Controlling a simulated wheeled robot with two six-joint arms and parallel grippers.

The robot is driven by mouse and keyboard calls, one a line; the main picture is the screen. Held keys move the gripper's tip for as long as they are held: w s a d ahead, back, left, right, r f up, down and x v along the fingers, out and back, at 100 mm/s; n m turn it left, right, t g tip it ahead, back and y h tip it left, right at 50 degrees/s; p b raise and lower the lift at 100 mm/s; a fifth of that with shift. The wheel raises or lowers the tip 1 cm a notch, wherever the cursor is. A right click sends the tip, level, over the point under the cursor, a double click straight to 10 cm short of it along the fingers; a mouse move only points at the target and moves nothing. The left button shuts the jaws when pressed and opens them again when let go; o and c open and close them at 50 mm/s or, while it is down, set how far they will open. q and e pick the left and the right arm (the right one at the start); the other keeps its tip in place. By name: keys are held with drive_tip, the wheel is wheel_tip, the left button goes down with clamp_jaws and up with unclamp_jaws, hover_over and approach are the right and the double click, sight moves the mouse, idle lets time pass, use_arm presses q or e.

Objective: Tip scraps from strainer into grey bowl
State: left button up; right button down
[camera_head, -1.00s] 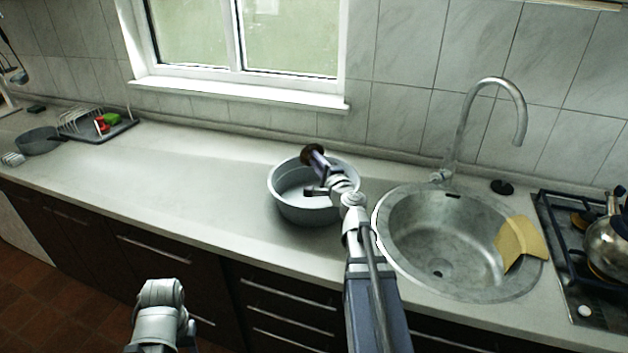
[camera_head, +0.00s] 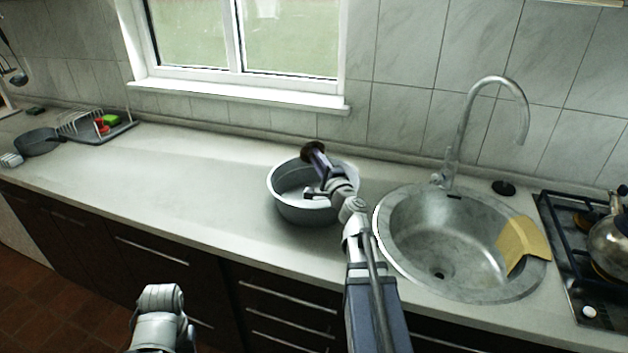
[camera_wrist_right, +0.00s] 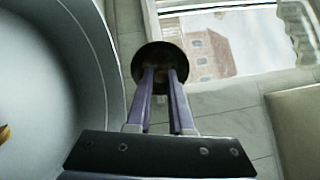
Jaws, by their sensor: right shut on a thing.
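The grey bowl (camera_head: 288,207) stands on the counter left of the sink. Its pale inside fills the left of the right wrist view (camera_wrist_right: 50,95), with a small orange-brown scrap (camera_wrist_right: 4,133) at the left edge. My right gripper (camera_head: 316,156) is over the bowl, shut on a small dark round thing, which looks like the strainer (camera_head: 309,148). In the wrist view the strainer (camera_wrist_right: 160,50) is at the fingertips and looks tilted; an orange-brown patch shows between the fingers. Whether that patch is scraps I cannot tell. My left arm shows at the bottom, its gripper hidden.
The round metal sink (camera_head: 410,245) with a yellow cloth (camera_head: 522,243) on its rim lies right of the bowl. A tall tap (camera_head: 455,150) stands behind it. A kettle (camera_head: 610,243) is on the hob. The counter left of the bowl (camera_head: 190,180) is clear.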

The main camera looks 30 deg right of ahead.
sight(320, 149)
drive_tip(key=shift+s+r+t+b, duration=0.3)
drive_tip(key=shift+r+t+b, duration=0.15)
drive_tip(key=shift+t+b, duration=0.65)
idle(0.4)
drive_tip(key=shift+s+r+t+h+b, duration=0.15)
drive_tip(key=shift+r+t+h+b, duration=0.15)
drive_tip(key=shift+r+t+b, duration=0.6)
idle(0.4)
drive_tip(key=shift+s+r+t+b, duration=0.15)
drive_tip(key=shift+r+t+b, duration=0.45)
drive_tip(key=shift+r+b, duration=0.1)
idle(0.8)
drive_tip(key=shift+s+a+r+t+p, duration=0.1)
drive_tip(key=shift+r+t+p, duration=0.65)
drive_tip(key=shift+r, duration=1.1)
drive_tip(key=shift+r, duration=0.1)
idle(1.2)
